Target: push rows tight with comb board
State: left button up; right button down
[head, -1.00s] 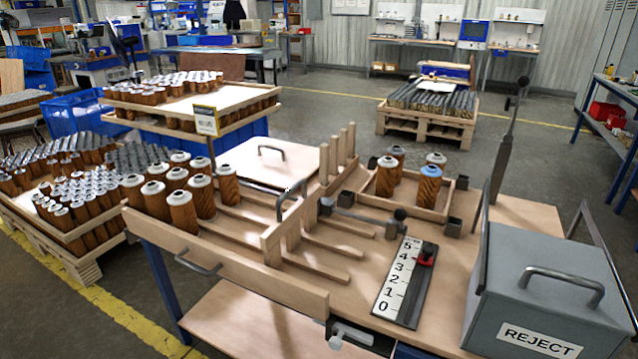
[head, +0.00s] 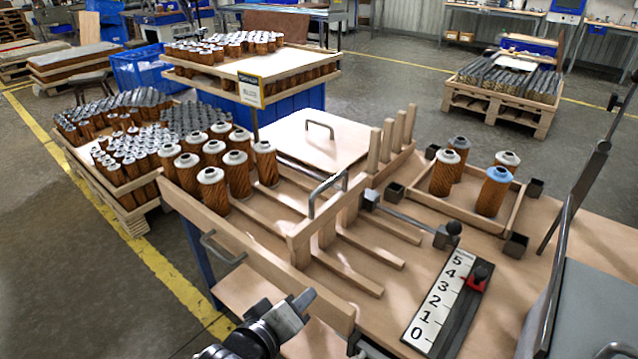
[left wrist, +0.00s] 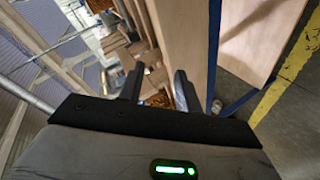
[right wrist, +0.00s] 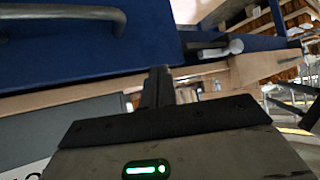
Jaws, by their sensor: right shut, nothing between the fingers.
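The wooden comb board (head: 300,246) with a grey bar handle (head: 326,192) stands across the wooden lane strips (head: 345,272) on the bench. Several copper-brown filter cartridges (head: 213,190) with pale tops stand upright in rows at the lanes' left end, apart from the board. My left gripper (head: 304,299) is in front of the front rail, below the comb board, touching no cartridge. In the left wrist view its fingers (left wrist: 158,88) are apart and empty. My right gripper (right wrist: 157,86) shows only in the right wrist view, shut and empty, near the bench's blue frame.
The front rail (head: 262,265) has its own handle. A shallow wooden tray (head: 462,204) holds several cartridges at the right. A number scale (head: 435,305) with a red slider lies in front of it. A grey box (head: 585,315) stands at the right edge. A lid-like panel (head: 325,148) lies behind.

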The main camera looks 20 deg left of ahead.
aim_at(322, 189)
pick_arm(q)
jog(key=w+a+r+n+t+y, duration=0.1)
jog(key=w+r+n, duration=0.3)
jog(key=r+n, duration=0.25)
jog(key=w+a+r+n+t, duration=0.2)
jog(key=w+r+n, duration=0.2)
jog(key=r+n, duration=0.3)
jog(key=shift+n, duration=0.45)
jog(key=w+f, duration=0.1)
jog(key=w, duration=0.4)
jog(key=w+f, duration=0.2)
jog(key=w, duration=0.3)
jog(key=w+f, duration=0.1)
jog(key=w, duration=0.4)
jog(key=shift+d+f+p, duration=0.35)
jog(key=shift+d+p, duration=0.05)
grip_shut()
